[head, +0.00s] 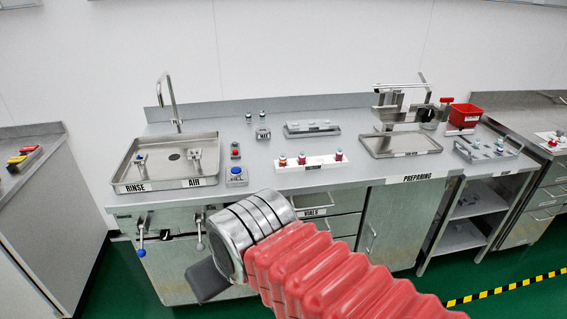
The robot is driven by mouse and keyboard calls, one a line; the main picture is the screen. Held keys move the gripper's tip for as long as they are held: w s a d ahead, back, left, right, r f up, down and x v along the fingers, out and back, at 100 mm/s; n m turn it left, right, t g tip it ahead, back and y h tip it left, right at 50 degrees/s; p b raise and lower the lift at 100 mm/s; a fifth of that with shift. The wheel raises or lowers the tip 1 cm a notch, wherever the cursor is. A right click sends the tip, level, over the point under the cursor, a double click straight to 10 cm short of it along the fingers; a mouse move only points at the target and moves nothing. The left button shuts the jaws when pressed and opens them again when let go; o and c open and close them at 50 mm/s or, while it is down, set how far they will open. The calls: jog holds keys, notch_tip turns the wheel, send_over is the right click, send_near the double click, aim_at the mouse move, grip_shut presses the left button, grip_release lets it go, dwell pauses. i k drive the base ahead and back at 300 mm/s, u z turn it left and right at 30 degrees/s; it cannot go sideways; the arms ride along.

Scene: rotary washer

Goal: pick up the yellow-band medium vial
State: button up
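A white rack (312,167) on the bench holds three small reddish vials with coloured tops: a left vial (283,161), a middle vial (301,159) and a right vial (338,156). At this size I cannot tell which vial, if any, has a yellow band. More small vials (499,146) stand in a grey rack (487,154) at the right, and two small vials (256,116) stand at the back. My gripper (207,282) shows only as a dark part past my arm's silver wrist, in front of the cabinets and below the bench top. Its fingers cannot be made out.
A steel sink (122,176) with a tap is at the bench's left. A steel tray (400,152) with a metal stand and a red bin (465,115) are at the right. A blue button box (236,176) sits by the sink. Another counter (42,190) stands far left.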

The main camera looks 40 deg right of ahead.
aim_at(282, 161)
jog(key=z, duration=0.05)
jog(key=i, duration=0.95)
jog(key=u, duration=0.1)
